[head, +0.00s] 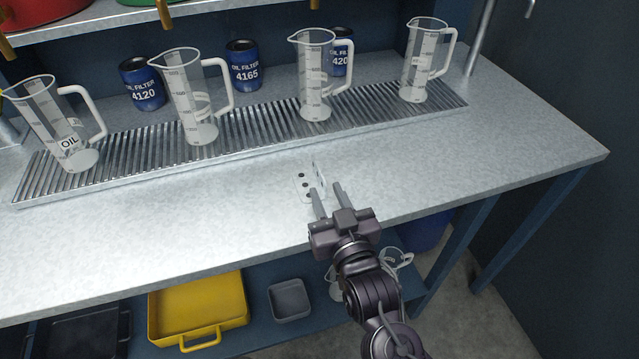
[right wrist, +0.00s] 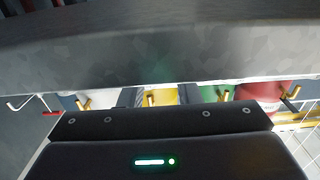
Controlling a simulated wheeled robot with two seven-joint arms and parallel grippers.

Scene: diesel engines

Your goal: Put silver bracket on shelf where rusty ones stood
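The silver bracket (head: 301,186), a small angled plate with dark holes, sits on the grey workbench (head: 190,220) in front of the ribbed drip tray. My right gripper (head: 327,188) is open, its two fingers apart and pointing at the bracket. The left finger overlaps the bracket's near edge in the head view; I cannot tell whether they touch. My left gripper is not in view. An upper shelf (head: 110,22) and a lower shelf (head: 255,326) show; no rusty brackets are visible.
Several clear measuring jugs (head: 191,100) stand on the drip tray (head: 250,137), with blue oil filters (head: 243,66) behind. The lower shelf holds a yellow tray (head: 198,340), a grey bin (head: 289,300) and more jugs. The bench's right end (head: 530,150) is clear.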

